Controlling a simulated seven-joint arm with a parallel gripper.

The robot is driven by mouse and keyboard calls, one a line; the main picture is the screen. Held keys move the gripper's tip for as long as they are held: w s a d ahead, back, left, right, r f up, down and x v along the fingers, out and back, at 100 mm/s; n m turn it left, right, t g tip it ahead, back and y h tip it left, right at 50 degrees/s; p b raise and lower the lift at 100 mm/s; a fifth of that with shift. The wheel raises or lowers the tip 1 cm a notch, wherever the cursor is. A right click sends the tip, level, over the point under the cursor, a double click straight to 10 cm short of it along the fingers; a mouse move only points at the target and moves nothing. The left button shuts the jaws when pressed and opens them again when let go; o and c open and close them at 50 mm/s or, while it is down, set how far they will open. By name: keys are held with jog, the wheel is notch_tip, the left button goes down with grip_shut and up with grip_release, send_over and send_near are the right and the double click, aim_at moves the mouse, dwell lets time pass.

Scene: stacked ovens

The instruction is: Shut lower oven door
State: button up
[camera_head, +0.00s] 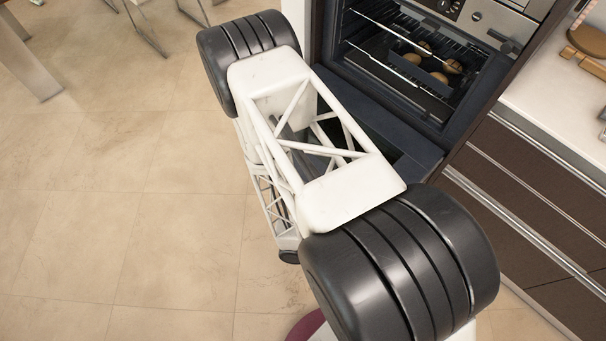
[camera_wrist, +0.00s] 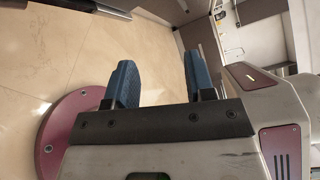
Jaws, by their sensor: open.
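The oven (camera_head: 415,60) is at the upper right of the head view, with its cavity exposed. A dark door panel (camera_head: 375,115) is folded down in front of it, and my arm covers much of it. I cannot tell whether the panel belongs to this oven or to one below. My gripper (camera_wrist: 158,70) shows in the wrist view with two blue fingers apart and nothing between them. My arm hides the gripper in the head view. No contact between the fingers and the door can be seen.
Several round brown items (camera_head: 435,62) sit inside the oven on a rack. Brown drawers (camera_head: 530,200) and a white counter (camera_head: 550,90) stand to the right. Chair legs (camera_head: 140,25) are at the top left. The tiled floor (camera_head: 120,190) at left is clear.

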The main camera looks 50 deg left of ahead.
jog(key=w+a+f+n+t+y, duration=0.1)
jog(key=a+f+n+t+y, duration=0.1)
jog(key=a, duration=0.9)
jog(key=w+a+f+n+t+y, duration=0.1)
jog(key=a+f+n+t+y, duration=0.2)
jog(key=a+n+y, duration=0.4)
jog(key=w+a+f+n+t+y, duration=0.1)
jog(key=a+f+n+t+y, duration=0.2)
jog(key=a, duration=1.2)
jog(key=shift+w+n+t+y, duration=0.35)
jog(key=shift+n+t+y, duration=0.35)
jog(key=shift+n+y, duration=0.25)
jog(key=shift+w+a, duration=0.1)
jog(key=w+r, duration=0.1)
jog(key=w, duration=0.6)
jog(key=shift+w+r, duration=0.2)
jog(key=shift+w, duration=0.05)
grip_shut()
